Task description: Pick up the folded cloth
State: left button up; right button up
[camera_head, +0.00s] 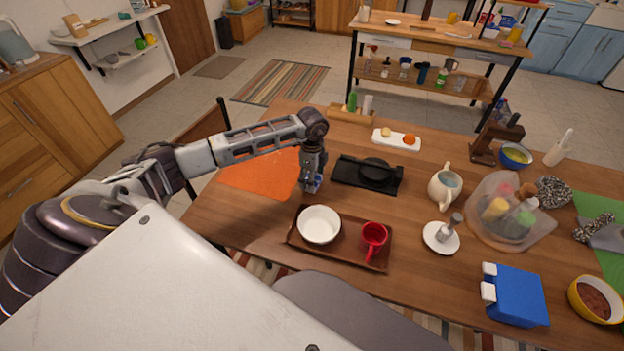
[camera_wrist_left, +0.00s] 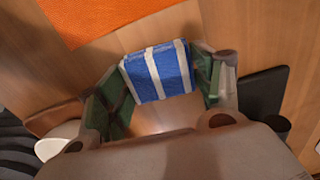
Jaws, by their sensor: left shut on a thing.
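The folded cloth (camera_wrist_left: 158,72) is blue with white stripes. In the left wrist view it sits between the two green-padded fingers of my left gripper (camera_wrist_left: 163,88). My left gripper (camera_head: 312,184) points down at the table between the orange mat and the black tray in the head view, shut on the cloth. Only a small blue bit of the cloth shows there, the rest hidden by the fingers. I cannot tell whether the cloth still touches the table. My right gripper is in neither view.
An orange mat (camera_head: 262,178) lies left of the gripper, a black tray (camera_head: 346,178) right of it. A brown tray (camera_head: 343,250) with a white bowl (camera_head: 318,224) and red mug (camera_head: 373,238) is in front. A white jug (camera_head: 444,190) stands farther right.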

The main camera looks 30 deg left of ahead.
pick_arm(q)
jog(key=shift+r, duration=0.45)
notch_tip(320, 180, up, 7)
jog(key=shift+f, duration=0.1)
jog(key=shift+r, duration=0.85)
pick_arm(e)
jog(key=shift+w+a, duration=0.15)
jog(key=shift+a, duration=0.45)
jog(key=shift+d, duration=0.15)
